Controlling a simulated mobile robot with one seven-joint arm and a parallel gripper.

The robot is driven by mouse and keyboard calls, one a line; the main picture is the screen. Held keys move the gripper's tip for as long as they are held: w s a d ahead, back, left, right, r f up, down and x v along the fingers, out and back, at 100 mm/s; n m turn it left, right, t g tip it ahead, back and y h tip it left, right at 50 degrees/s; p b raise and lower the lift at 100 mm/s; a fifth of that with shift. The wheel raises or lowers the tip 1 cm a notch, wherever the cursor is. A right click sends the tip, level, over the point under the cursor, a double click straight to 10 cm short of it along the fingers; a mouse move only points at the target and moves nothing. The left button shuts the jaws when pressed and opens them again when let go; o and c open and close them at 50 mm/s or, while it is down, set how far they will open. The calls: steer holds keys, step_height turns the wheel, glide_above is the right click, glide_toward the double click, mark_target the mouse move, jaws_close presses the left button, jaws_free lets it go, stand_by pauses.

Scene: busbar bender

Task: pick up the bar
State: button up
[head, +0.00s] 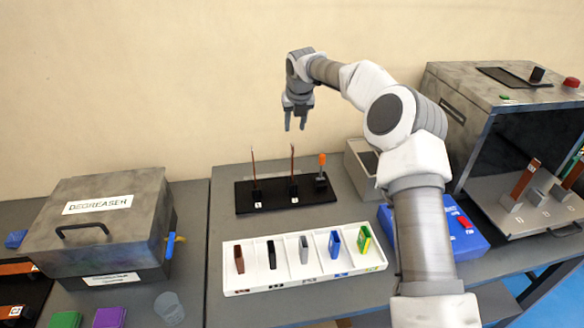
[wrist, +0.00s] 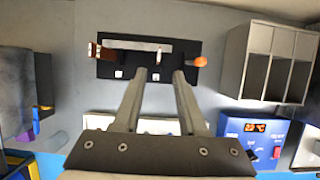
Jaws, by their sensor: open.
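Two thin copper-brown bars stand upright in a black rack (head: 275,204) on the table: a left bar (head: 253,168) and a middle bar (head: 292,162). I cannot tell which one is the task's bar. My gripper (head: 295,123) is open and empty, pointing down above the rack, apart from the bars and near the middle one in the picture. In the wrist view the open fingers (wrist: 160,76) reach toward the rack (wrist: 140,72). The left bar (wrist: 94,50) shows at the rack's left end there.
An orange-tipped item (head: 322,160) stands at the rack's right end. In front is a white tray (head: 234,284) of several coloured pieces. A degreaser box (head: 120,245) is left; a blue unit (head: 468,236) and a large machine (head: 470,90) holding copper-coloured bars are right.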

mark_target(292, 147)
steer(key=p+x, duration=0.1)
steer(key=x, duration=0.6)
steer(key=shift+s+p+x, duration=0.1)
steer(key=shift+p+x, duration=0.35)
steer(key=shift+x, duration=0.85)
steer(key=shift+s+p+x, duration=0.15)
steer(key=shift+p+x, duration=0.3)
steer(key=shift+x, duration=0.85)
steer(key=shift+a+f, duration=0.1)
jaws_close()
